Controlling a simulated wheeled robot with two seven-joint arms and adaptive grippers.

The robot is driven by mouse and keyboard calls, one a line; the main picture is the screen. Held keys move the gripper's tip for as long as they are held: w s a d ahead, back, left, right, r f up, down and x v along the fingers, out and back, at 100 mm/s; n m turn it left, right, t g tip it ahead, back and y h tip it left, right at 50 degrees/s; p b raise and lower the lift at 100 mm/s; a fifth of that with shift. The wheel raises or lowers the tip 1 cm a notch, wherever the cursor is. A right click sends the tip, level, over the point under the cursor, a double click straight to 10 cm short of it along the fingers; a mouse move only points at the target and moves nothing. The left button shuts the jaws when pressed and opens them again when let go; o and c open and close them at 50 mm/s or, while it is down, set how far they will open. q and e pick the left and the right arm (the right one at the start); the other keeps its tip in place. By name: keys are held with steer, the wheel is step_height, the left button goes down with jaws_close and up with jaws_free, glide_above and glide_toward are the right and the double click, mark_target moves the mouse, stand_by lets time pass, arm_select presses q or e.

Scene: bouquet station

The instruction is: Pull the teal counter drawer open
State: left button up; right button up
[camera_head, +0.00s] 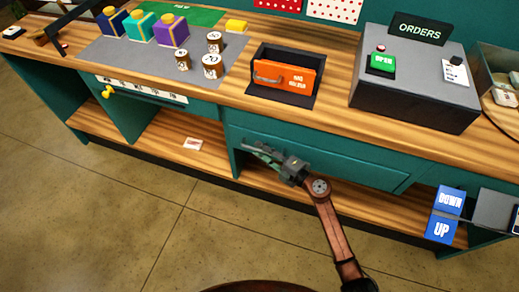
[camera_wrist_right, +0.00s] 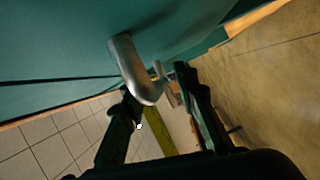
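The teal counter drawer (camera_head: 330,155) is a wide panel under the worktop in the head view. Its front looks flush with the counter. In the right wrist view, a silver bar handle (camera_wrist_right: 132,70) stands out from the teal front (camera_wrist_right: 60,45). The two dark fingers of my right gripper (camera_wrist_right: 158,90) are apart, with the handle's end at the gap between them. I cannot tell whether they touch it. My left gripper is not in view.
The worktop holds an orange box front (camera_head: 285,78), a grey orders console (camera_head: 415,90), small labelled pots (camera_head: 212,66) and colored boxes (camera_head: 170,30). A wooden lower shelf (camera_head: 165,140) runs below. The floor in front is clear.

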steer(key=shift+w+a, duration=0.2)
steer(key=shift+a, duration=0.15)
steer(key=shift+c, duration=0.3)
jaws_close()
